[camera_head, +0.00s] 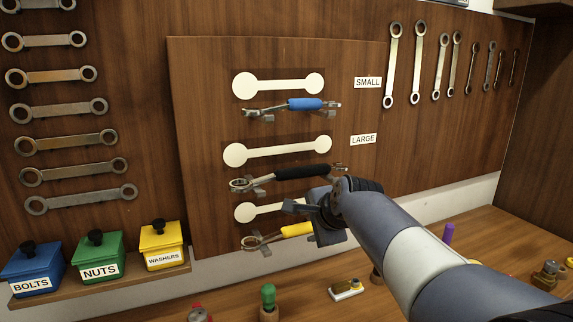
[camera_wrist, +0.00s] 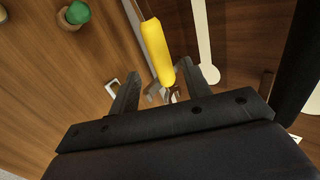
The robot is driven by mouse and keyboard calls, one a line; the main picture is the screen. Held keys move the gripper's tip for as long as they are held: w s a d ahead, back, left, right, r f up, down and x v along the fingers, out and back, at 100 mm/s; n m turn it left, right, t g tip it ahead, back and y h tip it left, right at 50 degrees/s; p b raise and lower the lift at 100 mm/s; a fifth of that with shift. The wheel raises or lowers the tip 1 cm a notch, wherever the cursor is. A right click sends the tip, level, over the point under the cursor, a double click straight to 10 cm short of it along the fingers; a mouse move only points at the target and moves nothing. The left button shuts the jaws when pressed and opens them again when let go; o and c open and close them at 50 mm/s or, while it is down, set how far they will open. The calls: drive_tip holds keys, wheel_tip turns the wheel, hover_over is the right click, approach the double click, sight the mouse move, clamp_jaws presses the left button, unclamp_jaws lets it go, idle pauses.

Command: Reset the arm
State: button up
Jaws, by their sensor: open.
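My gripper (camera_head: 308,213) is in front of the lower part of the wooden tool panel (camera_head: 208,130), and its fingers are apart. The wrist view shows the open gripper (camera_wrist: 160,78) with a yellow-handled wrench (camera_wrist: 157,48) seen between its fingers. I cannot tell how near the fingers are to it. In the head view the yellow-handled wrench (camera_head: 296,230) hangs at the panel's bottom, its right end hidden by my gripper. A black-handled wrench (camera_head: 290,173) hangs above it, and a blue-handled wrench (camera_head: 304,104) is at the top. White wrench outlines lie above each.
Blue (camera_head: 38,270), green (camera_head: 97,255) and yellow (camera_head: 161,240) bins stand on a shelf at the left. Grey wrenches hang on the left and upper right walls. The bench (camera_head: 500,245) below holds a green-topped item (camera_head: 268,295) and other small parts.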

sight(301, 226)
drive_tip(key=x, duration=0.4)
drive_tip(key=shift+w+a+f+p, duration=0.1)
drive_tip(key=shift+a+f+p, duration=0.15)
drive_tip(key=shift+p, duration=0.15)
drive_tip(key=shift+w+r+p, duration=0.15)
drive_tip(key=shift+w+p, duration=0.05)
drive_tip(key=shift+p, duration=0.25)
drive_tip(key=shift+r+b, duration=0.15)
drive_tip(key=shift+b, duration=0.55)
drive_tip(key=shift+s+d+r, duration=0.1)
drive_tip(key=shift+s+r, duration=0.15)
drive_tip(key=shift+r, duration=0.85)
drive_tip(key=shift+f, duration=0.1)
